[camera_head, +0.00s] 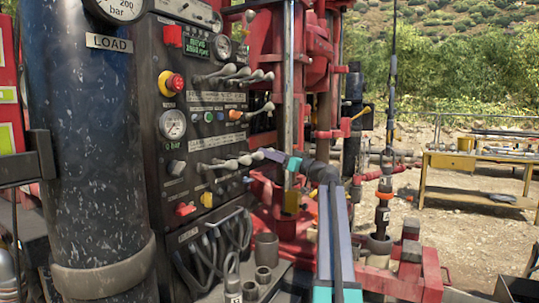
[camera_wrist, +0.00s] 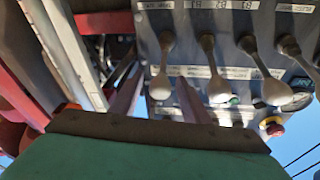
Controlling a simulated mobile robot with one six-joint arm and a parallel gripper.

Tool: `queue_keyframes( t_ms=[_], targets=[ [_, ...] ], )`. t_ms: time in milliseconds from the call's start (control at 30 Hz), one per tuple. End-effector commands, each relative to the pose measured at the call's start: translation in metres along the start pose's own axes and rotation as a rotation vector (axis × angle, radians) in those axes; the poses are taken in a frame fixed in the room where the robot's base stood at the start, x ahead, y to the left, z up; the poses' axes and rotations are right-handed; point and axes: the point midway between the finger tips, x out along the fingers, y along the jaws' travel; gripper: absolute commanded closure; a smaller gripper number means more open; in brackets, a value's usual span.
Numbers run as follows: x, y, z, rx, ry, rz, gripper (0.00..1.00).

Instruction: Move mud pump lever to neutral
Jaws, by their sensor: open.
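A dark control panel (camera_head: 185,130) carries a lower row of levers (camera_head: 244,160) with pale knobs. The labels are too small to read, so I cannot tell which is the mud pump lever. My gripper (camera_head: 273,156) is at the right end of this row. In the wrist view, my gripper (camera_wrist: 158,96) is open, with one finger on each side of a pale-knobbed lever (camera_wrist: 161,84). Whether either finger touches it I cannot tell. A neighbouring lever (camera_wrist: 218,88) lies just right of the right finger, and others are further right.
An upper row of levers (camera_head: 238,75) and a single lever (camera_head: 260,110) stick out above. A red emergency button (camera_head: 173,82) is on the panel. Red pipework (camera_head: 305,60) stands close behind my arm. A yellow workbench (camera_head: 475,165) is far right, beyond open ground.

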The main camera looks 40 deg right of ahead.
Motion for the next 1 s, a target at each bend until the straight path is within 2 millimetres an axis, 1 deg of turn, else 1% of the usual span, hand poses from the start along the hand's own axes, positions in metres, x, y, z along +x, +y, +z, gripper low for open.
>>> queue_keyframes(
  t_ms=[167, 600, 800, 1000],
  targets=[
    [-0.017, -0.001, 0.001, 0.000, 0.000, 0.000, 0.58],
    [-0.085, -0.001, 0.001, -0.001, 0.000, 0.002, 0.58],
    [-0.114, 0.000, 0.001, 0.000, 0.000, 0.001, 0.58],
    [-0.129, 0.000, 0.001, 0.000, -0.001, 0.000, 0.58]
  ],
)
